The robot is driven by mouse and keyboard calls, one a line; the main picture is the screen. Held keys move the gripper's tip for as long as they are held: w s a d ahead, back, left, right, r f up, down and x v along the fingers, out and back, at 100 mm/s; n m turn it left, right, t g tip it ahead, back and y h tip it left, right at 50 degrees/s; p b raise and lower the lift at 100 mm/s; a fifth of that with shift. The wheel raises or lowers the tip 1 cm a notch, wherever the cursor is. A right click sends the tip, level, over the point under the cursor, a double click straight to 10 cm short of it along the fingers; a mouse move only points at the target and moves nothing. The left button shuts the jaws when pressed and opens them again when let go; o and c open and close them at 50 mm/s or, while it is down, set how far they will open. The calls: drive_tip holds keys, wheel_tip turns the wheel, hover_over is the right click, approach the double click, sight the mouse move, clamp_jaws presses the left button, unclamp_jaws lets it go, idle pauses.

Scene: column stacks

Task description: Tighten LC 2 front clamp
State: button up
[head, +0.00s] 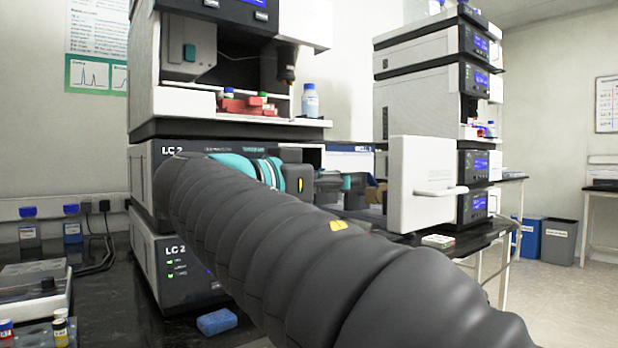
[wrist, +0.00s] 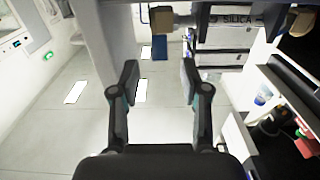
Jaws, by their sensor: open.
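The LC 2 stack (head: 165,200) stands at the left in the head view, with an open white door (head: 425,182) at its right. My arm crosses in front of the stack and hides much of the opening behind it. My gripper (wrist: 158,76) is open and empty in the wrist view, with clear space between its fingers. In the head view its dark fingers (head: 340,182) show between the arm's wrist and the door. A tan, knob-like part (wrist: 161,18) shows beyond the fingertips at the top of the wrist view. I cannot tell whether it is the front clamp.
A second instrument stack (head: 478,90) stands behind at the right. A blue sponge (head: 217,321) and blue-capped bottles (head: 72,224) are on the dark bench. Boxes marked SILICA (wrist: 229,34) show in the wrist view. Bins (head: 558,241) stand on the floor.

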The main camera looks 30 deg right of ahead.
sight(368, 178)
drive_tip(key=shift+w+d, duration=0.15)
drive_tip(key=shift+d, duration=1.45)
drive_tip(key=shift+w+d, duration=0.1)
drive_tip(key=shift+d, duration=1.45)
clamp_jaws()
